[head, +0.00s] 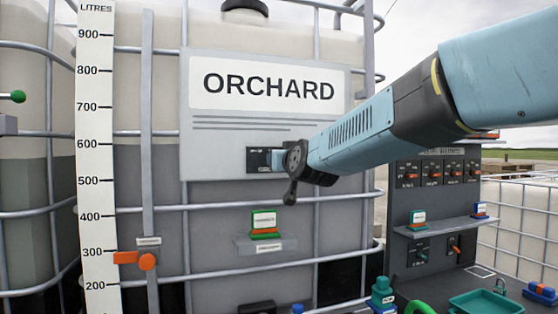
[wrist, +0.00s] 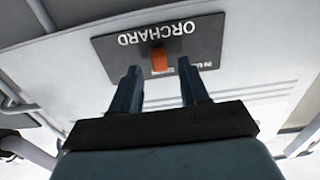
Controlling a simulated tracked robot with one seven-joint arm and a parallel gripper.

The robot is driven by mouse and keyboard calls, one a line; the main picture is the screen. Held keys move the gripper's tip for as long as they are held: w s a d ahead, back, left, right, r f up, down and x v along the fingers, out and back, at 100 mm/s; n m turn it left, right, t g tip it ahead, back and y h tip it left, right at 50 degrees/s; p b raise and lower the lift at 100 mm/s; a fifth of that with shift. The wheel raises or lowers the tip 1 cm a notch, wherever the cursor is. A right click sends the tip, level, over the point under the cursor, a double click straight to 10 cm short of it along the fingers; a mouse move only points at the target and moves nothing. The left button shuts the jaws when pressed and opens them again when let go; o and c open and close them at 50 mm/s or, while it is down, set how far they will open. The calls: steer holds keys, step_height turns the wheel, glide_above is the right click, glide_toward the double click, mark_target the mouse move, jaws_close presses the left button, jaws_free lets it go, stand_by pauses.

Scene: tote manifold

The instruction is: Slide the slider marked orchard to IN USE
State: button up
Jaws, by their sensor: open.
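A dark slider plate (wrist: 115,52) marked ORCHARD is fixed on a light panel, and its lettering is upside down in the wrist view. An orange slider knob (wrist: 159,60) stands near the middle of the plate. Small white lettering at the plate's right end, partly behind a finger, seems to read IN USE. My gripper (wrist: 158,70) is open, with one fingertip on each side of the knob in the picture; I see no contact. In the head view, my gripper hides part of the plate (head: 254,160), and the knob does not show.
The large ORCHARD sign (head: 270,92) is on a caged tank just above the plate. A small shelf (head: 265,243) with a green and orange piece is below. A control panel (head: 434,172) with several switches stands right, beneath my arm.

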steer(key=shift+x, duration=0.85)
steer(key=shift+c, duration=0.3)
jaws_close()
